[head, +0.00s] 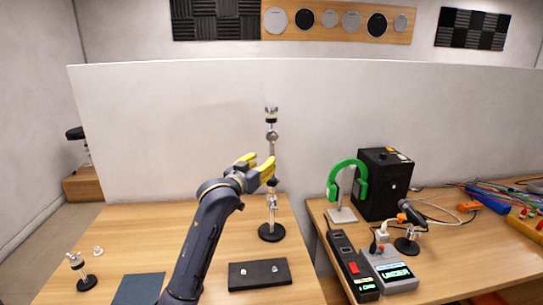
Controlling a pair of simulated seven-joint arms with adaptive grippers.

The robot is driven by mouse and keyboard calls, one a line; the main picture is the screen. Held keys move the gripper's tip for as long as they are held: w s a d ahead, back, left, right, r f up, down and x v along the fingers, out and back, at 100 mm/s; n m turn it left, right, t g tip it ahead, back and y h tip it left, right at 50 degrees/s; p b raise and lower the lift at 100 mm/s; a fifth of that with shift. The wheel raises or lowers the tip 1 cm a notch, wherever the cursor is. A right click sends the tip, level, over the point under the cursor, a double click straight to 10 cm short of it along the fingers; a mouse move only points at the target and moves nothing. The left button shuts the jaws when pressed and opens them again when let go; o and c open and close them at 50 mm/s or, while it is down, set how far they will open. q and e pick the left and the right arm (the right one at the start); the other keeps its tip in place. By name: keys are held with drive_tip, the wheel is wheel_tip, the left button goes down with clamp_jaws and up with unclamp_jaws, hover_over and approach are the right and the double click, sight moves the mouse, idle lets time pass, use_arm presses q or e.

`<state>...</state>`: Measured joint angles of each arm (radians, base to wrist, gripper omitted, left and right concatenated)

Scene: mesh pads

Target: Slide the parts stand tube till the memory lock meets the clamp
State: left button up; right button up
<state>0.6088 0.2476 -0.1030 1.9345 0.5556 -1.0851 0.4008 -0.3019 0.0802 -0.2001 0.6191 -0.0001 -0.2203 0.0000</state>
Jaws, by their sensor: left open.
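The parts stand (271,202) stands upright on a round black base (271,232) on the left wooden table. Metal collars sit low on its tube, and a dark-and-silver piece (271,112) tops it. A silver fitting (272,136) sits below the top. I cannot tell which collar is the memory lock and which is the clamp. My left gripper (260,163) has yellow fingers, open, at the tube's mid height. Its lower finger overlaps the tube in the picture; contact is unclear. My right gripper is not in view.
A black tray (259,274) with small metal parts lies in front of the stand. A small stand (81,271) and a dark blue mat (139,290) are at left. The right table holds green headphones (347,181), a black box (383,184) and a microphone (411,213). A white partition (180,130) stands behind.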

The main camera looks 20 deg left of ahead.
sight(270, 156)
use_arm(q)
drive_tip(key=w, duration=0.2)
drive_tip(key=w+d, duration=0.1)
drive_tip(key=w, duration=0.4)
drive_tip(key=shift+w+d, duration=0.15)
drive_tip(key=shift+c, duration=0.4)
clamp_jaws()
drive_tip(key=shift+f, duration=0.1)
